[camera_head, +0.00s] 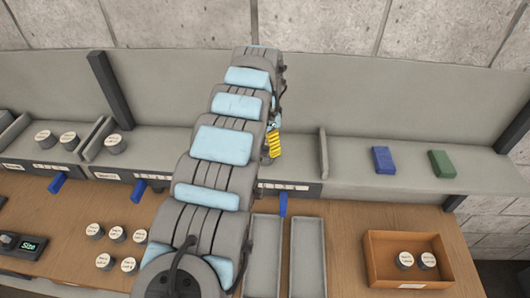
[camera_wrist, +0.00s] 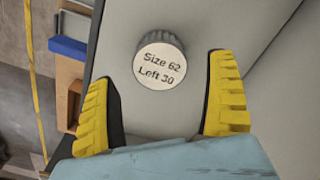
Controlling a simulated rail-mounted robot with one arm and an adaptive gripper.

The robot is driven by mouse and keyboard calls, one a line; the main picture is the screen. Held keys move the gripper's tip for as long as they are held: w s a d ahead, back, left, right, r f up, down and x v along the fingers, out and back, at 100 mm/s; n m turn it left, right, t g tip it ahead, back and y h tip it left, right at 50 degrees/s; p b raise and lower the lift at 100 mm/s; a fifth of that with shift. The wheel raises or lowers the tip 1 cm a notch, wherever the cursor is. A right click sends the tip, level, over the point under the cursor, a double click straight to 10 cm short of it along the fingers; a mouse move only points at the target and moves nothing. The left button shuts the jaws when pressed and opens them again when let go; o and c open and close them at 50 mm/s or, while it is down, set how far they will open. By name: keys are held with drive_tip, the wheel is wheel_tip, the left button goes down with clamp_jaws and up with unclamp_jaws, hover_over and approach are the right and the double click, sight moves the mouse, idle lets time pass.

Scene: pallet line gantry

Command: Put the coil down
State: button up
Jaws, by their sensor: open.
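A coil (camera_wrist: 160,63), a short grey ribbed cylinder with a round cream top reading "Size 62 Left 30", stands on a grey shelf surface (camera_wrist: 205,22) in the wrist view. My gripper (camera_wrist: 163,75) is open, with one yellow ridged finger to the left of the coil and one to the right. Gaps show between the coil and both fingers; the jaws hold nothing. In the head view my gripper (camera_head: 273,145) is at the back shelf, right of my arm. My arm hides much of the shelf there, and the coil is hard to make out.
Several similar coils stand in the left shelf bays (camera_head: 68,140) and on the wooden table (camera_head: 65,222). Two grey trays (camera_head: 307,258) and a wooden box (camera_head: 384,280) with two coils are at right. Blue (camera_head: 383,160) and green blocks (camera_head: 442,164) lie on the right shelf; a divider (camera_head: 323,153) stands nearby.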

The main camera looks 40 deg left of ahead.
sight(265, 149)
wheel_tip(265, 149, up, 6)
drive_tip(key=shift+w+d+r+b, duration=0.1)
drive_tip(key=shift+r+b, duration=0.05)
drive_tip(key=shift+b, duration=0.15)
drive_tip(key=shift+r, duration=0.5)
idle(0.3)
